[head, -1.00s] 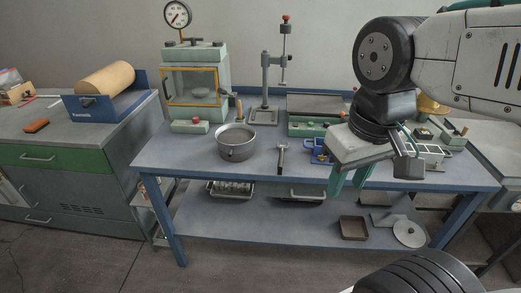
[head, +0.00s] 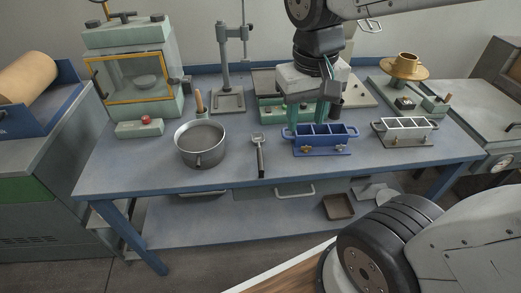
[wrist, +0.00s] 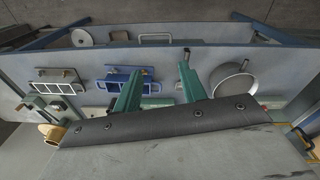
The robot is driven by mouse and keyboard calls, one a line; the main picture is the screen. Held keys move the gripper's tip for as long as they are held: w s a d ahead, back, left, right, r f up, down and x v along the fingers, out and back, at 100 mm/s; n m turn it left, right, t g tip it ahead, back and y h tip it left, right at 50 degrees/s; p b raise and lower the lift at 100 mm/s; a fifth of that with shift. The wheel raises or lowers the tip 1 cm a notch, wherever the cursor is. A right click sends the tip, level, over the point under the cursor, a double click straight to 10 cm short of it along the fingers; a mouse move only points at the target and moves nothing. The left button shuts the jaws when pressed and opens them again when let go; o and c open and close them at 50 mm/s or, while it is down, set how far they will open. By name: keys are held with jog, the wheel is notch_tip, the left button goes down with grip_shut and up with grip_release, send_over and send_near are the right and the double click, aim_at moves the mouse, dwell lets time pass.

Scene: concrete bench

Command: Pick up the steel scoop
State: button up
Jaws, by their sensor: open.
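The steel scoop (head: 260,157) lies on the blue-grey bench between the round steel pot and the blue three-part mould. Its small metal head points to the back and its dark handle to the front edge.
The steel pot (head: 200,145) stands left of the scoop. The blue mould (head: 320,139) is close on its right, with a grey mould (head: 405,130) farther right. A stand (head: 227,80) rises behind. Bare bench top lies around the scoop's handle.

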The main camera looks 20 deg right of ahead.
jog(key=w+a+f+m+g, duration=0.1)
jog(key=w+a+f, duration=0.1)
jog(key=w+f, duration=0.55)
jog(key=m+h, duration=0.1)
jog(key=m, duration=0.1)
send_near(259, 151)
jog(key=f, duration=0.2)
jog(key=shift+g, duration=0.3)
jog(key=f, duration=0.3)
jog(key=d+f, duration=0.1)
jog(key=f, duration=0.2)
jog(key=shift+s+d, duration=0.1)
jog(key=shift+d+f, duration=0.1)
jog(key=shift+f, duration=0.55)
grip_shut()
